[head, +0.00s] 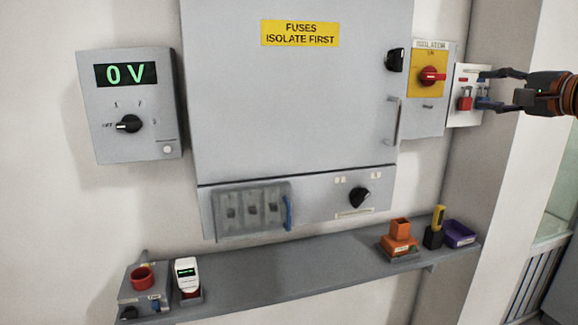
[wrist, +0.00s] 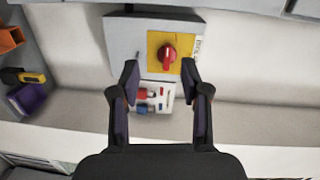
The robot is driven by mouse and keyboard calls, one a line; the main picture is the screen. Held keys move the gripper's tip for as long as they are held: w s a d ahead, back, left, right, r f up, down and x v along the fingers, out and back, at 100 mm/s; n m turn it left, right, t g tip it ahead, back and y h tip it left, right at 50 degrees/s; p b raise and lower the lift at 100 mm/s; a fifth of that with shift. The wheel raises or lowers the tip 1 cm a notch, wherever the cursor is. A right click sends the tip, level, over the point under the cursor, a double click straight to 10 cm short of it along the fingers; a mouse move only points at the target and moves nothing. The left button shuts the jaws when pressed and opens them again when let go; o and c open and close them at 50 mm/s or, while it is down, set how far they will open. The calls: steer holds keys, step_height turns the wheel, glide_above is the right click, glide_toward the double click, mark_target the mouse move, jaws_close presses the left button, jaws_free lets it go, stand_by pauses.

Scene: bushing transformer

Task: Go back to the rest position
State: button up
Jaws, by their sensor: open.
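My gripper (head: 484,89) is at the right in the head view, in front of a white panel that carries a red padlock and a blue item. Its fingers are spread and nothing shows between them. In the wrist view my gripper (wrist: 160,75) is open, with the white panel (wrist: 155,98) seen between and beyond its fingers. The isolator (head: 428,78) with its red knob on a yellow plate is just left of the panel. It also shows past the fingertips in the wrist view (wrist: 170,54). I cannot tell whether a finger touches the panel.
A large grey cabinet (head: 290,95) fills the middle wall. A meter reading 0 V (head: 126,105) hangs at left. The shelf (head: 300,262) below holds an orange item (head: 399,232), a yellow-black tool (head: 435,230), a purple bin (head: 458,233) and a white device (head: 187,274). A wall column stands right.

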steer(key=s+a+f+n+g+y, duration=0.1)
steer(key=a+f+n+g, duration=0.25)
steer(key=a, duration=0.55)
steer(key=s+a+f+n+g+y, duration=0.15)
steer(key=a+f, duration=0.25)
steer(key=a, duration=0.6)
steer(key=s+a+f+n+g+h+p, duration=0.15)
steer(key=s+a+f+n+g, duration=0.3)
steer(key=a+f, duration=0.5)
steer(key=s+d+f+n+g+h, duration=0.1)
steer(key=s+f+g+h, duration=0.1)
steer(key=s+f, duration=0.6)
steer(key=s+d+f+n+g+h, duration=0.1)
steer(key=s+f+g+h, duration=0.1)
steer(key=s+f, duration=0.7)
steer(key=s+d+f+n+g+h+p, duration=0.1)
steer(key=s+f+g, duration=0.3)
steer(key=s+f, duration=0.4)
steer(key=s+d+n+h, duration=0.1)
steer(key=s, duration=0.3)
steer(key=shift+f+g, duration=0.35)
steer(key=shift+f, duration=0.05)
